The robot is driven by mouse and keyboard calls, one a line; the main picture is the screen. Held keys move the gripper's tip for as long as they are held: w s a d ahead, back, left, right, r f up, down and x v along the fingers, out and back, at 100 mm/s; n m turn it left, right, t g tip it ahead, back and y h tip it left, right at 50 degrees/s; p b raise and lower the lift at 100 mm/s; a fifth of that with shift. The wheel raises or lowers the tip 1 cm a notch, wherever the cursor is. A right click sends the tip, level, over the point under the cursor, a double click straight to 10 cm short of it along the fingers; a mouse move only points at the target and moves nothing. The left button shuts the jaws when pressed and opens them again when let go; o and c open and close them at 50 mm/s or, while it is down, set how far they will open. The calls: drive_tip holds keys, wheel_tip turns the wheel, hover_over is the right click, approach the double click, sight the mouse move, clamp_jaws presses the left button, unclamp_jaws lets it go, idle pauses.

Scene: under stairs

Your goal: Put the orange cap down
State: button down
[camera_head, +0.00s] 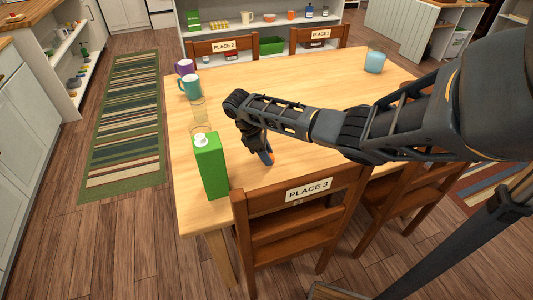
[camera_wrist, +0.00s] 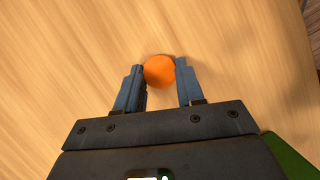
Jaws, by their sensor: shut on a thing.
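The orange cap (camera_wrist: 159,71) shows in the wrist view as a round orange disc between the two fingertips of my gripper (camera_wrist: 160,84). My gripper is shut on it, with a finger at each side. In the head view a small bit of orange cap (camera_head: 270,158) shows at the tip of my gripper (camera_head: 266,157), low over the near part of the wooden table (camera_head: 310,105). I cannot tell whether the cap touches the tabletop.
A green carton (camera_head: 211,168) with a white top stands left of my gripper. Clear glasses, a teal mug (camera_head: 190,87) and a purple mug (camera_head: 184,67) stand along the left side. A blue cup (camera_head: 375,61) is far right. A chair (camera_head: 300,205) marked PLACE 3 stands in front.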

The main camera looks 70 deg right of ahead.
drive_tip(key=shift+f, duration=0.1)
drive_tip(key=c, duration=0.7)
unclamp_jaws()
drive_tip(key=v, duration=1.2)
drive_tip(key=shift+p, duration=0.3)
